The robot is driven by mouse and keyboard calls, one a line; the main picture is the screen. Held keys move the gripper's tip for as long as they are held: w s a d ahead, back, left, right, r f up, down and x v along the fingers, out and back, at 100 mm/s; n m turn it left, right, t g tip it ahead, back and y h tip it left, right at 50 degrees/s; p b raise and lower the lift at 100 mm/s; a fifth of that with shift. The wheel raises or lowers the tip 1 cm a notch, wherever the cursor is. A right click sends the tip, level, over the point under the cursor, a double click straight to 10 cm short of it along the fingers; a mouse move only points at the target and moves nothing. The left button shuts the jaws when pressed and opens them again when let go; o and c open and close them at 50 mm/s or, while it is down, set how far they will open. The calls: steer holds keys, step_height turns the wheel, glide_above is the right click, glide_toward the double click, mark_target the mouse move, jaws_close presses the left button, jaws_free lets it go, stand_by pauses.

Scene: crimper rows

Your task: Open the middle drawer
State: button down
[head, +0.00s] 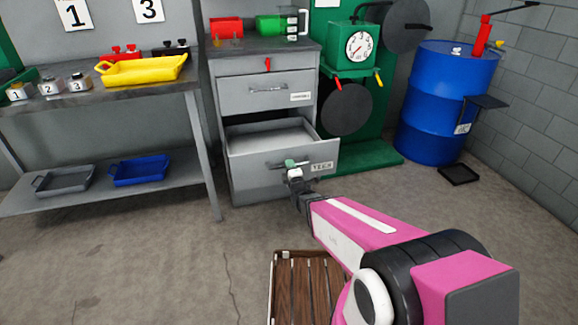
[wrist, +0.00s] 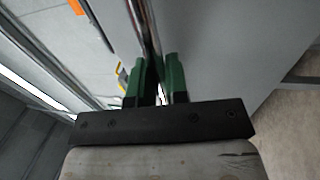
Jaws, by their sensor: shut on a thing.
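A grey metal drawer cabinet (head: 222,120) stands against the back wall. Its upper drawer (head: 260,102) is closed. The drawer below it (head: 250,181), labelled on its front, is pulled well out, and its inside looks empty. My gripper (head: 294,166) is at the front of this open drawer, shut on its handle (head: 273,167). In the wrist view the green fingers of my gripper (wrist: 157,84) stand on both sides of the handle bar (wrist: 146,30). Whether another drawer lies below is hidden by the open one.
A workbench (head: 100,96) with trays stands left of the cabinet. A green machine (head: 350,63) with a dial and a blue barrel (head: 435,100) stand to the right. A wooden slatted pallet (head: 303,285) lies on the floor near me. Floor at front left is clear.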

steer(key=c, duration=1.1)
jaws_free()
steer(key=shift+c, duration=0.2)
steer(key=v, duration=1.1)
steer(key=shift+w, duration=0.15)
